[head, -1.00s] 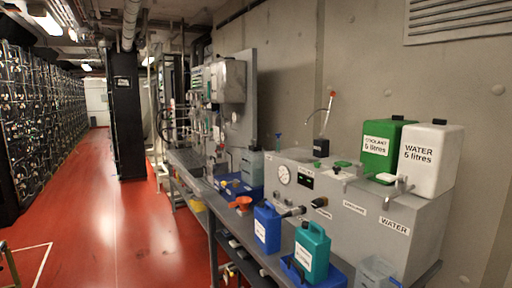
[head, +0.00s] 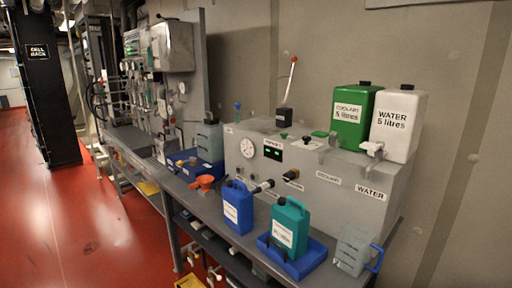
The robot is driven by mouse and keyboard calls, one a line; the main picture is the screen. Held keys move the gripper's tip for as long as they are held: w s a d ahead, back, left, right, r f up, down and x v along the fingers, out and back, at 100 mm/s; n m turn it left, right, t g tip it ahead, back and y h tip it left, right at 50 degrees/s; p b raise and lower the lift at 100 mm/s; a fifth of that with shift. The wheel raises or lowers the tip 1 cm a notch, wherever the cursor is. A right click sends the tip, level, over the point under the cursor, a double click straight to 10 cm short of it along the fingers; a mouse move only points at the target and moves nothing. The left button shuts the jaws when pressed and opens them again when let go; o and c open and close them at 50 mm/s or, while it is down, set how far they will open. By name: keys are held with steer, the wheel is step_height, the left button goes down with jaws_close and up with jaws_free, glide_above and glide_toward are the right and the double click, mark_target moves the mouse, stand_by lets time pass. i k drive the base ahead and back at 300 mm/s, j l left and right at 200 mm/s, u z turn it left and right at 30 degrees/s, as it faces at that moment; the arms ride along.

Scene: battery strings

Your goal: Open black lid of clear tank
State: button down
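A translucent grey tank (head: 208,142) stands at the back of the bench, by the left end of the grey machine housing. A small dark piece shows on its top, but it is too small to tell whether this is a black lid or whether it is shut. A clear jug (head: 354,250) with a blue handle stands at the front right end of the bench. I see no black lid on it. My gripper is not in view.
The bench (head: 170,190) also holds a blue can (head: 238,206), a teal can (head: 289,228) in a blue tray (head: 315,259) and an orange funnel (head: 205,183). Green (head: 354,117) and white (head: 398,125) tanks stand on the housing (head: 330,170). Red floor (head: 80,220) at left is clear.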

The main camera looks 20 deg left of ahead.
mark_target(210, 119)
steer(key=i+j+u, duration=0.2)
steer(key=j+u, duration=0.2)
steer(key=i+j+u, duration=0.5)
steer(key=u, duration=0.25)
steer(key=i+j+u, duration=0.1)
steer(key=i+u, duration=0.25)
steer(key=i+j, duration=0.15)
steer(key=i, duration=0.55)
steer(key=i+j+u, duration=0.1)
steer(key=i, duration=0.65)
